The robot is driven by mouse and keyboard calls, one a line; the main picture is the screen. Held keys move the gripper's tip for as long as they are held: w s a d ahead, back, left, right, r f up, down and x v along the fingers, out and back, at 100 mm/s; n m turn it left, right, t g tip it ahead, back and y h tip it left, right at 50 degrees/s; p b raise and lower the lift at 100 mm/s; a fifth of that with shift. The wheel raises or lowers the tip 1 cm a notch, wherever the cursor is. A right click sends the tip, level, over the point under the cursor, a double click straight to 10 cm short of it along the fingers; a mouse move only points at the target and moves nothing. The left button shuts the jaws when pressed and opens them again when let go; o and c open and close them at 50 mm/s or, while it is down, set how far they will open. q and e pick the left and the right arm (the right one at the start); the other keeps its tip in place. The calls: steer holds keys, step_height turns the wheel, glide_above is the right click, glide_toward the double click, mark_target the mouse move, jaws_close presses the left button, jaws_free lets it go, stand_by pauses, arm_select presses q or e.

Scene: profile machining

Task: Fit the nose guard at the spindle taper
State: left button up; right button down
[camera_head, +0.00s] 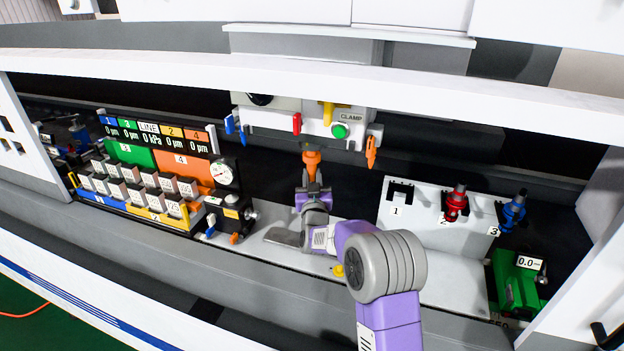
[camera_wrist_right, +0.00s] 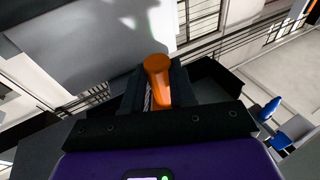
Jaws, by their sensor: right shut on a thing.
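My right gripper (camera_head: 313,190) points up under the machine head in the head view. It is shut on an orange part (camera_head: 312,158), which I take for the nose guard. The orange part sits just below the underside of the white spindle head (camera_head: 285,122). I cannot tell whether it touches the head. The taper itself is hidden. My left gripper is not in view.
A grey rack (camera_head: 420,225) at right has slot 1 bare, a red holder (camera_head: 455,204) at 2 and a blue holder (camera_head: 513,212) at 3. A green gauge block (camera_head: 515,282) stands far right. A coloured panel (camera_head: 150,170) is at left. Levers hang beside the head.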

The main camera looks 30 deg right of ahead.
steer(key=shift+r+p, duration=0.55)
steer(key=shift+r, duration=0.85)
steer(key=c, duration=0.8)
jaws_free()
steer(key=shift+c, duration=0.2)
steer(key=v, duration=0.7)
steer(key=shift+s+b, duration=0.25)
steer(key=shift+b, duration=0.2)
steer(key=shift+a+f, duration=0.1)
steer(key=shift+a, duration=0.05)
